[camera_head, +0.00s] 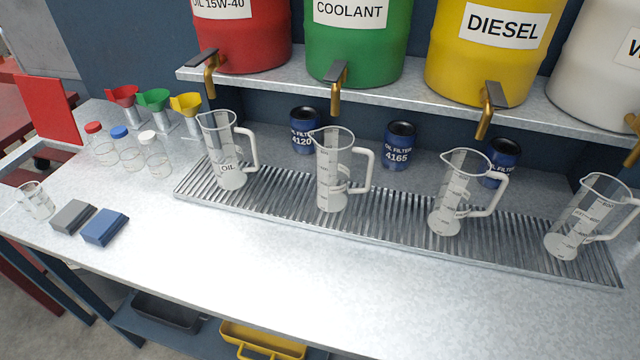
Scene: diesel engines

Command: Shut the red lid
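A flat red panel (50,109), which looks like the red lid, stands raised and slightly tilted at the far left of the bench. Neither of my grippers shows in the head view.
The metal bench (250,280) is bare along its front. A blue sponge-like block (104,228), a grey one (72,216) and a small beaker (36,201) lie at left. Several jugs stand on the drip grate (390,222), below drums with taps.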

